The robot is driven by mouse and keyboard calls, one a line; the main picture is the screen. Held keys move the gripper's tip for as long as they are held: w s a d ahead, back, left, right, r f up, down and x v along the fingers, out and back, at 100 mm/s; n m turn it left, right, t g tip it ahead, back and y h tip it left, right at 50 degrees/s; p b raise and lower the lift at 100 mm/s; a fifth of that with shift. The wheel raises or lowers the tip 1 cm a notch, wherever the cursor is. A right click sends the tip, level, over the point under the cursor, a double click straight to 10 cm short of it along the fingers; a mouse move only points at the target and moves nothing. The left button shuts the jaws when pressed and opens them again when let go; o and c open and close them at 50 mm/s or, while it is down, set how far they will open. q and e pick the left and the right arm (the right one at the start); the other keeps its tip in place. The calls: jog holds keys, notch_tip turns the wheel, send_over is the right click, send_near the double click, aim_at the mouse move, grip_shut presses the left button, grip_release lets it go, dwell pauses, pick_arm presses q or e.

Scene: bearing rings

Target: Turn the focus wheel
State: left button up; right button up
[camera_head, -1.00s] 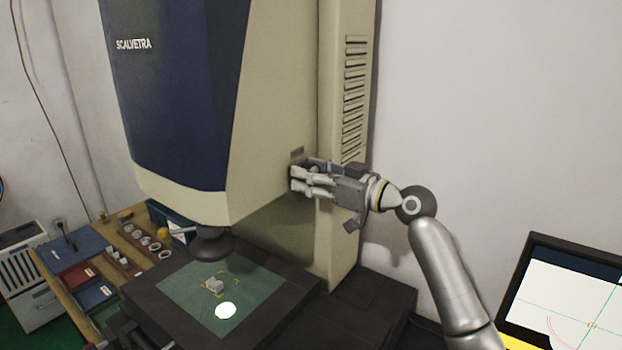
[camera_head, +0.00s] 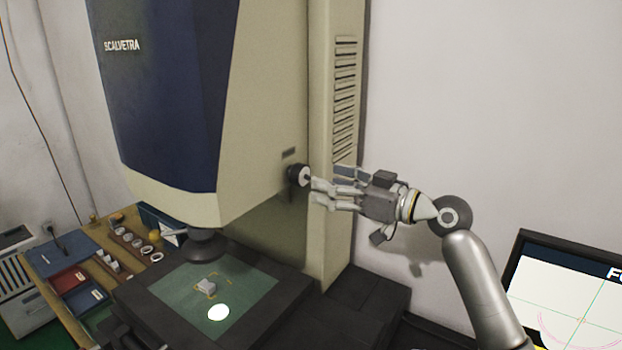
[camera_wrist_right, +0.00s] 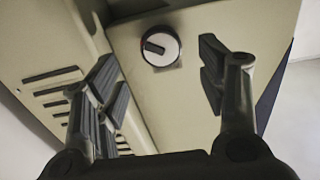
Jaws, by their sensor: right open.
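The focus wheel (camera_head: 298,175) is a small dark round knob on the right side of the beige and blue machine. In the right wrist view the focus wheel (camera_wrist_right: 160,46) shows a light face with a dark bar across it, lying between and beyond the fingers. My right gripper (camera_head: 322,192) is open and empty, just to the right of the wheel and apart from it. In the right wrist view its two fingers (camera_wrist_right: 162,85) are spread wide on both sides. My left gripper is not in view.
A stage (camera_head: 150,290) with a green-lit plate and a small grey part (camera_head: 206,286) lies below the lens. A monitor (camera_head: 570,300) stands at the lower right. A wooden bench (camera_head: 95,285) with trays and rings is at the left. The wall side is clear.

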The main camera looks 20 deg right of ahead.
jog(key=shift+v, duration=2.35)
jog(key=shift+a+f, duration=0.1)
